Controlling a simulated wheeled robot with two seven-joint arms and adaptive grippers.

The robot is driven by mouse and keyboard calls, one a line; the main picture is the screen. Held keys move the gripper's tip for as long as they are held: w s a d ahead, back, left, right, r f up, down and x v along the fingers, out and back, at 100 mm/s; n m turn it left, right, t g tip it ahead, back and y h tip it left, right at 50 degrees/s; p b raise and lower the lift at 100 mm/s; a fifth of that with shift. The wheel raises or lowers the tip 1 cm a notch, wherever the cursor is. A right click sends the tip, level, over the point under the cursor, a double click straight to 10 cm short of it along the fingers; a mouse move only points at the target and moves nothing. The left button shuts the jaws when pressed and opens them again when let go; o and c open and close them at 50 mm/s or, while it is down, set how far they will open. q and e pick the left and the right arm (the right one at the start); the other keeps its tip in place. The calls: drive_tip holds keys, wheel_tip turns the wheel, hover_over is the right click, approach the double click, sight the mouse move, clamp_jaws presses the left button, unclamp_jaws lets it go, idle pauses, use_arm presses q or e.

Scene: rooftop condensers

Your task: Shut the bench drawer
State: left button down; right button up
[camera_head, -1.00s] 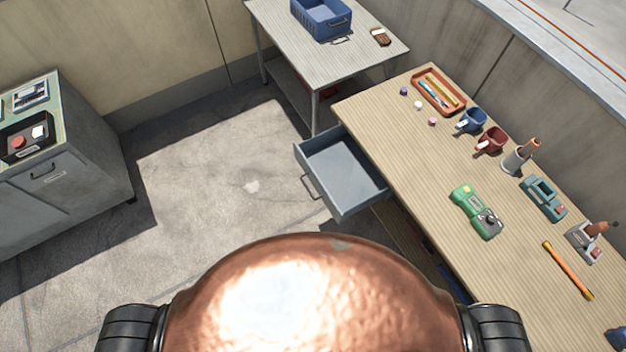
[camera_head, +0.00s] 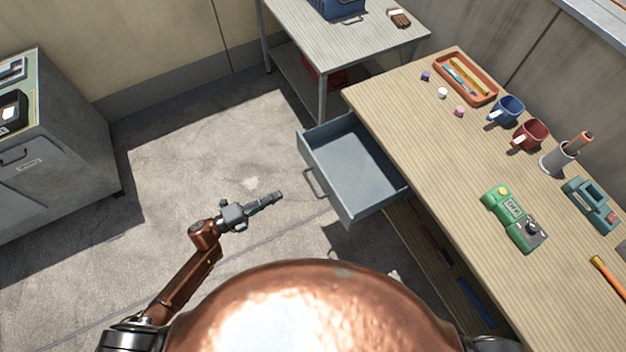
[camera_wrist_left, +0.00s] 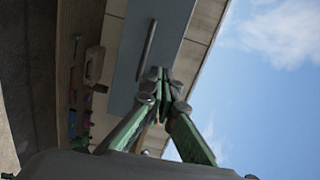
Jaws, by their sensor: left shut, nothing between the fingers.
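The bench drawer (camera_head: 352,165) is grey-blue, empty and pulled well out of the long side of the wooden bench (camera_head: 430,150). Its bar handle (camera_head: 314,184) is on the front panel, facing left. My left gripper (camera_head: 279,196) is shut and empty, a short way left of the handle and apart from it. In the left wrist view the shut fingertips (camera_wrist_left: 160,75) point toward the drawer front (camera_wrist_left: 168,35) and its handle (camera_wrist_left: 147,50). My right gripper is not in view.
On the bench are an orange tray (camera_head: 465,78), a blue mug (camera_head: 507,110), a red mug (camera_head: 530,134) and a green device (camera_head: 514,218). A side table (camera_head: 345,45) stands behind, a grey cabinet (camera_head: 60,150) at left. The floor left of the drawer is clear.

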use_arm(q)
drive_tip(key=b, duration=0.1)
approach(322, 176)
drive_tip(key=shift+m+h, duration=0.3)
drive_tip(key=shift+m, duration=0.1)
drive_tip(key=x, duration=0.4)
drive_tip(key=f+x, duration=0.1)
drive_tip(key=x, duration=0.1)
drive_tip(key=shift+w+d, duration=0.2)
drive_tip(key=shift+w, duration=0.2)
drive_tip(key=shift+r, duration=0.1)
